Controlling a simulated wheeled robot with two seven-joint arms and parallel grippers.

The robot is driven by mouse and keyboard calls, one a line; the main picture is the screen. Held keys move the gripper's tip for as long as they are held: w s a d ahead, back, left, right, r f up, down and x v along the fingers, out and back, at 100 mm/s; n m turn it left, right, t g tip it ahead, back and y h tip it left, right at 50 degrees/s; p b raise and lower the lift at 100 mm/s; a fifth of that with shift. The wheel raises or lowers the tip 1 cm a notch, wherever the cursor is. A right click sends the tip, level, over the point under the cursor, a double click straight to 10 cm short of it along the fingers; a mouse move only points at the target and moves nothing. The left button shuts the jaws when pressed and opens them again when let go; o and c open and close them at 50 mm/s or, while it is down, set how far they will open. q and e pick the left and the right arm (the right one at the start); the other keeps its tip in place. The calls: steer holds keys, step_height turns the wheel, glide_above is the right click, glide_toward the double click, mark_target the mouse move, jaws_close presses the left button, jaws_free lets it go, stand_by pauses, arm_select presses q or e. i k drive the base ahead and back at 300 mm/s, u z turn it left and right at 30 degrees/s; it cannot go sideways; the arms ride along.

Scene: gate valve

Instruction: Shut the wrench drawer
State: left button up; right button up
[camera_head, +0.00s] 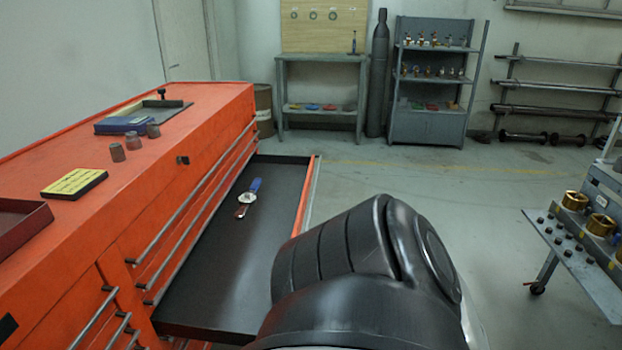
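The wrench drawer (217,270) stands pulled out from the orange tool cabinet (205,140), its black floor showing. Its orange front panel (303,198) with a grey outer edge faces right. A wrench (246,199) with a blue handle lies in the drawer toward its far end. A black link of my arm fills the lower middle and covers the near part of the drawer front. Neither of my grippers is in view.
On the cabinet top lie a yellow-labelled box (75,183), small grey cylinders (117,152) and a red tray (20,225). A grey cart (575,250) with brass parts stands at right. The floor (400,180) between drawer and cart is clear beyond my arm.

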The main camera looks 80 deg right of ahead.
mark_target(220, 294)
steer(key=z, duration=1.95)
steer(key=k, duration=0.65)
steer(key=u, duration=0.7)
steer(key=i, duration=0.7)
steer(key=z, duration=0.85)
steer(key=i, duration=0.85)
steer(key=z, duration=0.2)
